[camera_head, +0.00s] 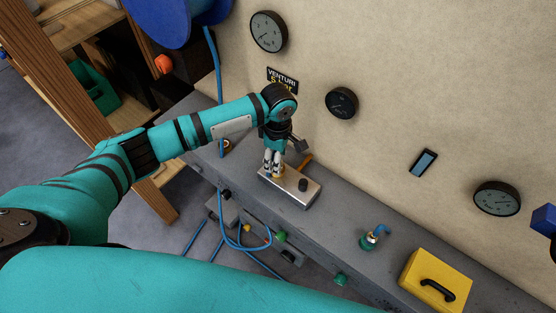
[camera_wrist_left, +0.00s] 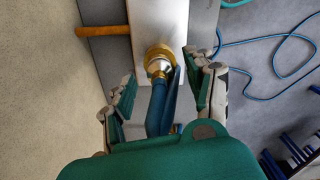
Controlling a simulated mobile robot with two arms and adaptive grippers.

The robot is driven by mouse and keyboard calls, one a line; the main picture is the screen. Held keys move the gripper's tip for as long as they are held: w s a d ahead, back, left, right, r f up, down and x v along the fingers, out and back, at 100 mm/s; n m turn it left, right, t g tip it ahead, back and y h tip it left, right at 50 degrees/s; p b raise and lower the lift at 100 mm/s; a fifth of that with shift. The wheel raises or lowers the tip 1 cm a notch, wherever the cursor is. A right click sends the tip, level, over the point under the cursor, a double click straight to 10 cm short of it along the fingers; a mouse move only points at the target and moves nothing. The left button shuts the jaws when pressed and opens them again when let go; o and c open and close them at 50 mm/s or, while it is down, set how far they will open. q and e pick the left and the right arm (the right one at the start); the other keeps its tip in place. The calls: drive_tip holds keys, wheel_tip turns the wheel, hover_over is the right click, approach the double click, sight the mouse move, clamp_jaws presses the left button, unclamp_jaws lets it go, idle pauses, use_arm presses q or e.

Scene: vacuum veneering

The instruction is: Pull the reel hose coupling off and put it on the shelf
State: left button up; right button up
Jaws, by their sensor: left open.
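The brass reel hose coupling (camera_wrist_left: 158,60) sits on the silver metal block (camera_head: 310,192), with a blue hose (camera_wrist_left: 157,108) running from it toward my wrist. My left gripper (camera_head: 273,168) is over the block, its fingers pointing down. In the left wrist view the fingers of this gripper (camera_wrist_left: 160,80) are open, one on each side of the coupling and hose, with gaps visible. In the head view the fingers mostly hide the coupling. The blue hose reel (camera_head: 180,22) is at the upper left. Wooden shelving (camera_head: 88,95) stands at the left. My right gripper is out of view.
The block rests on a long grey bench (camera_head: 340,228) against the wall. An orange lever (camera_head: 303,160) sticks out beside the block. A teal fitting (camera_head: 370,240) and a yellow box (camera_head: 437,278) stand farther right. A blue hose loop (camera_head: 232,240) hangs in front.

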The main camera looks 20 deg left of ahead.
use_arm(q)
drive_tip(key=shift+f, duration=1.3)
drive_tip(key=shift+c, duration=0.3)
clamp_jaws()
drive_tip(key=c, duration=0.7)
unclamp_jaws()
clamp_jaws()
drive_tip(key=shift+r, duration=0.1)
drive_tip(key=shift+r+p, duration=0.8)
drive_tip(key=shift+p, duration=0.4)
drive_tip(key=shift+r+p, duration=1.05)
drive_tip(key=shift+p, duration=0.55)
